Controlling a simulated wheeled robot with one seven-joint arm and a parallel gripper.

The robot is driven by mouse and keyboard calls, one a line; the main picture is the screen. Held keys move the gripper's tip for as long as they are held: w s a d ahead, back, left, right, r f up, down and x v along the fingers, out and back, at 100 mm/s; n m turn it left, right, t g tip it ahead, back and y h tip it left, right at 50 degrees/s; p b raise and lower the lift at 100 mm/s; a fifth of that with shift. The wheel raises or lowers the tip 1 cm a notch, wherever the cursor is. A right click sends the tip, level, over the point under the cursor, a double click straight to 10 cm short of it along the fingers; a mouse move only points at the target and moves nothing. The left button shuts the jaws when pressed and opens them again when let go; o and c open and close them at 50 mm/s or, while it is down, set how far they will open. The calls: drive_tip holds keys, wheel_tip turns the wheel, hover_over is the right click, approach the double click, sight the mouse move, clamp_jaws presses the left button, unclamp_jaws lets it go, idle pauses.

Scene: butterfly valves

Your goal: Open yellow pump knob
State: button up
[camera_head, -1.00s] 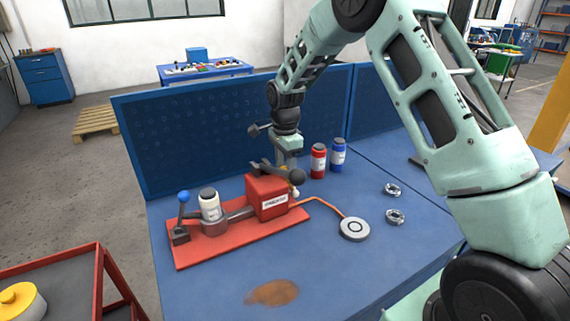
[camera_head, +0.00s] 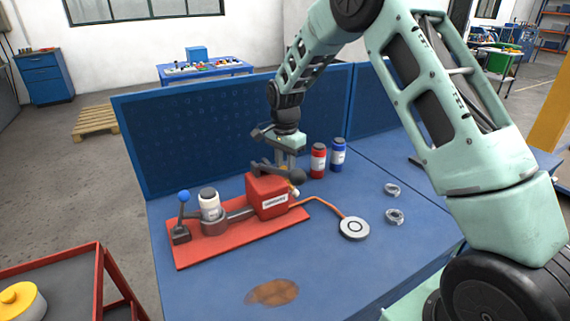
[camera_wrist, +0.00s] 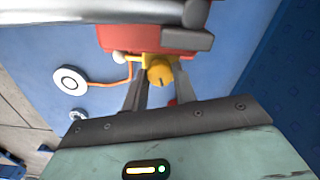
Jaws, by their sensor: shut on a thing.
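The red pump box (camera_head: 267,196) stands on a red base plate (camera_head: 240,233) on the blue workbench. In the wrist view the yellow knob (camera_wrist: 159,74) sits on the side of the red box (camera_wrist: 150,40), between my gripper's fingers (camera_wrist: 155,88). My gripper is shut on the knob, one finger on each side. In the head view my gripper (camera_head: 287,158) points down behind the red box, and the box and its black lever (camera_head: 280,171) partly hide the fingers and the knob.
A red bottle (camera_head: 318,161) and a blue bottle (camera_head: 338,156) stand close to the right of my gripper. An orange hose leads to a round grey disc (camera_head: 354,228). The bench front is clear.

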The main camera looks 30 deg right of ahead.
drive_tip(key=shift+n, duration=1)
drive_tip(key=o, duration=1)
drive_tip(key=shift+r, duration=0.1)
drive_tip(key=shift+c, duration=0.2)
drive_tip(key=shift+a, duration=0.1)
